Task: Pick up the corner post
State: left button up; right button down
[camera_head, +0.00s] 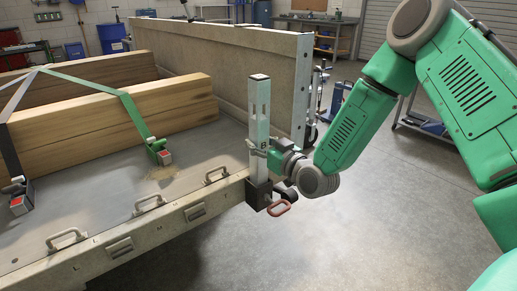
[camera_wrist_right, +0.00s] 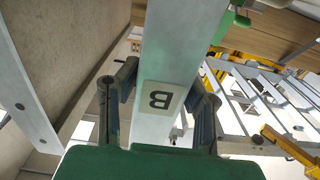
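The corner post (camera_head: 259,105) is a pale grey upright square post with a dark top and a letter B plate. It stands upright at the trailer's near right corner, its foot at a dark bracket (camera_head: 259,192) with a red loop handle (camera_head: 279,208). My right gripper (camera_head: 263,146) reaches it from the right at about mid-height. In the right wrist view, the post (camera_wrist_right: 168,45) runs between the two fingers (camera_wrist_right: 165,95), which lean in against its two sides just around the B plate. The finger pads' contact faces are partly hidden. My left gripper is not in view.
The trailer's grey side board (camera_head: 235,65) rises behind the post. Strapped timber beams (camera_head: 130,115) lie on the trailer bed (camera_head: 95,185). Metal loops (camera_head: 150,204) line its near edge. Open concrete floor (camera_head: 385,220) lies to the right.

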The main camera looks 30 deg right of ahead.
aim_at(264, 78)
jog(key=shift+r, duration=0.15)
notch_tip(264, 78, up, 18)
jog(key=p, duration=0.5)
dwell(0.5)
